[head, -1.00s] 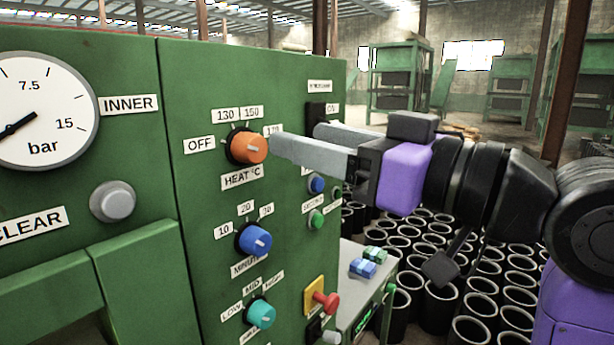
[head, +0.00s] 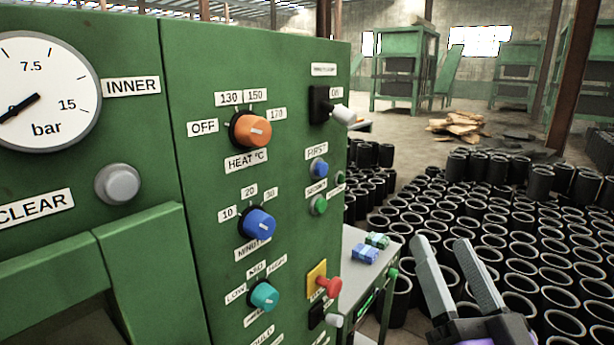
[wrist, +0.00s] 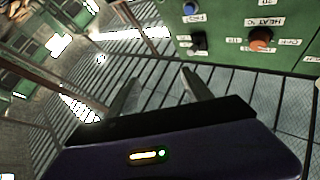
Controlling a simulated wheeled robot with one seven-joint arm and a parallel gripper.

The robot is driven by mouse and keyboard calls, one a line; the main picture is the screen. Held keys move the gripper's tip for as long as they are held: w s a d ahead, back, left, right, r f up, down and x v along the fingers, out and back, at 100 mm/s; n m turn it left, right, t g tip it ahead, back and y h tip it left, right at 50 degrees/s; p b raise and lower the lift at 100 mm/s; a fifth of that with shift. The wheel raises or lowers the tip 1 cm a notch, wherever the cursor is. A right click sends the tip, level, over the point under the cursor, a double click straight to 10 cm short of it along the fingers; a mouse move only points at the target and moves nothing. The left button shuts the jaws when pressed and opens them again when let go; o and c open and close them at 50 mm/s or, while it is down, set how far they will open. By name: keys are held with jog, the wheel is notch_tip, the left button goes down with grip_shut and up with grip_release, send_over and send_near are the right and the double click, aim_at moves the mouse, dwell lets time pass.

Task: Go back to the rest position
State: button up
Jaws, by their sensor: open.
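My gripper (head: 458,278) is at the lower right of the head view, its two grey fingers pointing up and spread apart with nothing between them. It is clear of the green control panel (head: 285,60). The orange heat knob (head: 251,130) is on the panel, with its white mark pointing right, toward the 170 label. In the wrist view my open fingers (wrist: 158,92) show with a gap between them, and the panel with the orange knob (wrist: 260,38) is at the upper right, upside down.
A small table (head: 352,240) holds blue and green blocks. Many black rubber sleeves (head: 505,230) stand on the floor at right.

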jog(key=s+d+f+n+g+h, duration=0.1)
jog(key=s+f+g, duration=0.3)
jog(key=s+f, duration=1)
jog(key=s+d+f+n+g+h, duration=0.1)
jog(key=s+f+g, duration=0.3)
jog(key=s+f, duration=1)
jog(key=s, duration=0.5)
jog(key=shift+s+d+h, duration=0.15)
jog(key=shift+s+h, duration=0.25)
jog(key=shift+f, duration=0.1)
